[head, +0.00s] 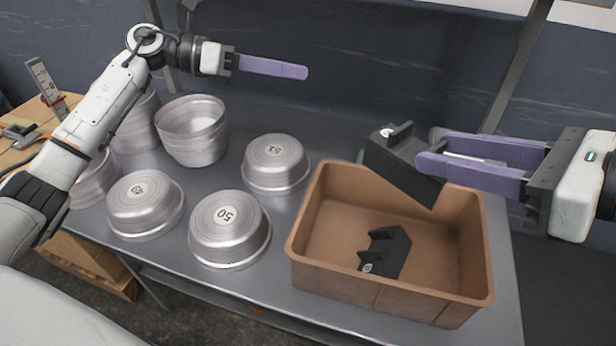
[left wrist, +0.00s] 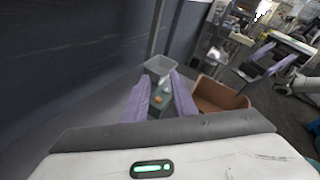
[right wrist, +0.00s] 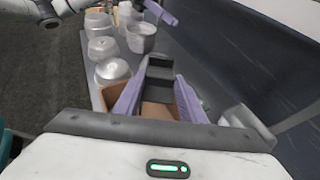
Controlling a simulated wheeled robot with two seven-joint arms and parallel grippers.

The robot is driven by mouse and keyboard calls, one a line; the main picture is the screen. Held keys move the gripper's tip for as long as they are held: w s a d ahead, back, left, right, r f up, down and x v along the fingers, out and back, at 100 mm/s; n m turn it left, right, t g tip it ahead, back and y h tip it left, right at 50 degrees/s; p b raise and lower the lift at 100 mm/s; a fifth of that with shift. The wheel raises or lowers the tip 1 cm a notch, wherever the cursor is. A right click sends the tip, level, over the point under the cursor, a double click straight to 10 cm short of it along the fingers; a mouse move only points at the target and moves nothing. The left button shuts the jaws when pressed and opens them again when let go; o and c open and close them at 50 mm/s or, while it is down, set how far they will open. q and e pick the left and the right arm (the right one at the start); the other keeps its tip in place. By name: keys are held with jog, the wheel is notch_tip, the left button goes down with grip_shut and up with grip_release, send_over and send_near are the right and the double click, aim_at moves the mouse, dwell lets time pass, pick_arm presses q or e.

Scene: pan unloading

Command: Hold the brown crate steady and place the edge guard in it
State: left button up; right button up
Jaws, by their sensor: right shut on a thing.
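The brown crate (head: 385,300) stands at the right front of the metal table; it also shows in the left wrist view (left wrist: 222,97). One black edge guard (head: 390,250) lies inside it. My right gripper (head: 432,152) is shut on another black edge guard (head: 400,165) and holds it tilted above the crate's back rim; this guard also shows between the fingers in the right wrist view (right wrist: 160,77). My left gripper (head: 303,72) is open and empty, raised behind the table's middle, apart from the crate. Its two purple fingers show spread in the left wrist view (left wrist: 162,82).
Several upturned metal pans (head: 230,228) stand on the table left of the crate, with stacked pans (head: 192,130) behind them. A grey bin (left wrist: 158,65) shows in the left wrist view. A dark wall (head: 350,60) rises behind the table.

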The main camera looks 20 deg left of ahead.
pick_arm(q)
jog(key=s+d+f+m+g+y, duration=0.1)
jog(key=s+d+m+g, duration=0.4)
jog(key=d+m, duration=0.35)
jog(key=m+g+y, duration=0.3)
jog(key=m+y, duration=0.9)
jog(key=m, duration=0.7)
send_over(308, 237)
jog(key=f, duration=0.9)
jog(key=shift+w+a+f, duration=0.15)
jog(key=shift+w+f, duration=0.1)
jog(key=shift+w, duration=0.05)
jog(key=shift+f, duration=0.35)
notch_tip(308, 237, down, 11)
jog(key=shift+f, duration=0.1)
jog(key=shift+c, duration=0.3)
grip_shut()
